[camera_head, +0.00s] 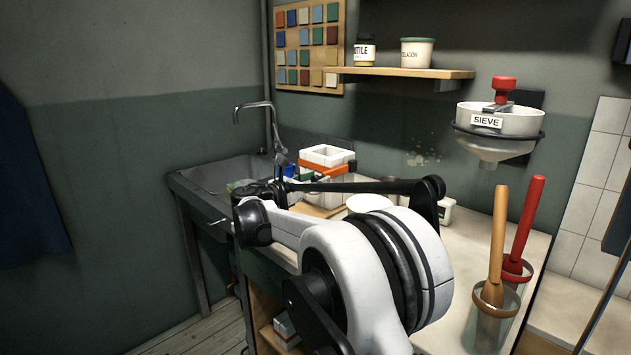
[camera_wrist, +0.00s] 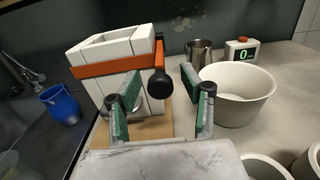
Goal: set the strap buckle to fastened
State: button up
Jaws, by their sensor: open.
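A white block-like plaster mould (camera_wrist: 110,48) with an open top stands on a tan board (camera_wrist: 155,126) in the wrist view. An orange strap (camera_wrist: 105,66) runs around it. A dark buckle lever with a round black end (camera_wrist: 159,83) is at the strap's right front corner, its end toward the camera. I cannot tell if the buckle is latched. My gripper (camera_wrist: 160,103) is open, its green-padded fingers apart, with the lever end seen between and beyond them. Contact is not visible. In the head view the mould (camera_head: 327,155) and strap (camera_head: 325,173) are partly hidden by my arm.
A white bowl (camera_wrist: 238,92) stands close right of my gripper. Behind it are a metal jug (camera_wrist: 199,53) and a timer (camera_wrist: 241,50). A blue cup (camera_wrist: 62,104) is left, by the sink (camera_head: 222,173). A sieve (camera_head: 498,122) hangs above the bench's right side.

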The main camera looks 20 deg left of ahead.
aim_at(323, 176)
grip_shut()
dwell(0.3)
jog(key=x, duration=0.4)
jog(key=shift+w+d+r+p, duration=0.1)
jog(key=shift+w+d+p, duration=0.1)
jog(key=shift+w+p, duration=0.15)
grip_release()
jog(key=shift+w+d, duration=0.1)
jog(key=shift+w, duration=0.1)
jog(key=shift+s, duration=0.1)
jog(key=v, duration=1.2)
